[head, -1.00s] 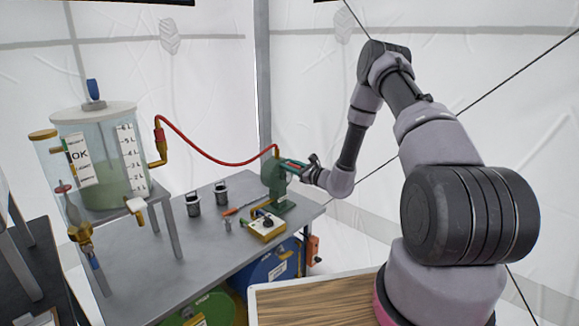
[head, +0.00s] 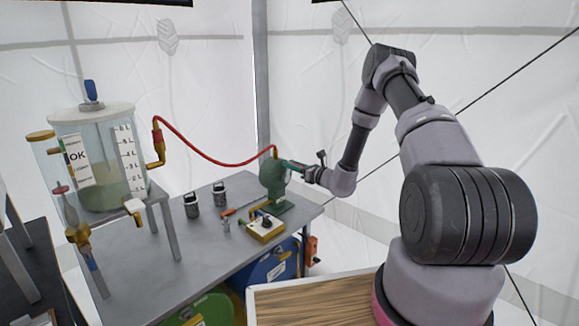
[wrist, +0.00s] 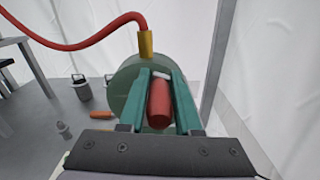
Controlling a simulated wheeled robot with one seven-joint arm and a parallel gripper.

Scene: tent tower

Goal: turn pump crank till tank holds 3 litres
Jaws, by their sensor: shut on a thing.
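The green pump (head: 273,178) stands at the far right corner of the grey table; in the wrist view its round body (wrist: 125,88) is ahead of my fingers. My gripper (head: 291,165) is at the pump. In the wrist view its teal fingers are shut on the red crank handle (wrist: 158,103), which lies lengthwise between them. The crank arm is mostly hidden. The clear tank (head: 100,160) on a stand at the left holds greenish liquid (head: 100,193) in its lower part. Its white litre scale (head: 131,160) is too small to read surely against the level.
A red hose (head: 205,158) arches from tank to pump. Two dark canisters (head: 192,205) (head: 220,194), an orange-handled tool (head: 229,212) and a yellow box (head: 266,228) lie near the pump on the table (head: 175,262). A blue drum (head: 272,267) is underneath.

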